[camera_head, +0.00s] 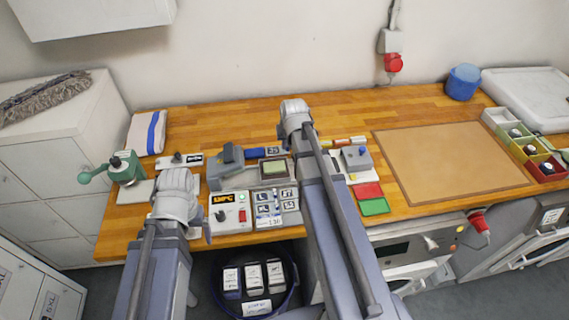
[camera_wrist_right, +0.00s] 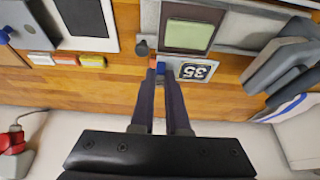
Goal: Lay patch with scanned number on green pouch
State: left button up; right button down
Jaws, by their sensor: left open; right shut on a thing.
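A patch marked 35 (camera_wrist_right: 195,70) is beside my right gripper (camera_wrist_right: 160,80) in the right wrist view. The fingers are shut on what looks like the patch's blue tab. The patch also shows in the head view (camera_head: 271,150). The green pouch (camera_wrist_right: 188,35) lies flat on a grey plate, near the patch but apart from it in the picture. The pouch also shows in the head view (camera_head: 274,168). The right arm hides the right fingertips there. My left gripper (camera_head: 206,228) is open over the front edge of the table, its fingers partly hidden.
A grey press-like device (camera_head: 228,158) stands left of the pouch. A rack of numbered patches (camera_head: 275,201) and a control box (camera_head: 229,213) are in front. Red (camera_head: 369,190) and green (camera_head: 374,207) pads lie to the right. A brown mat (camera_head: 450,160) is clear.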

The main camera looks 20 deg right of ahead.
jog(key=shift+f+b, duration=3.2)
jog(key=shift+f, duration=0.55)
jog(key=shift+f, duration=0.1)
jog(key=shift+f, duration=0.15)
jog(key=c, duration=0.9)
grip_release()
jog(key=shift+p+v, duration=0.6)
jog(key=shift+v, duration=0.25)
jog(key=p+v, duration=1)
jog(key=shift+r, duration=0.4)
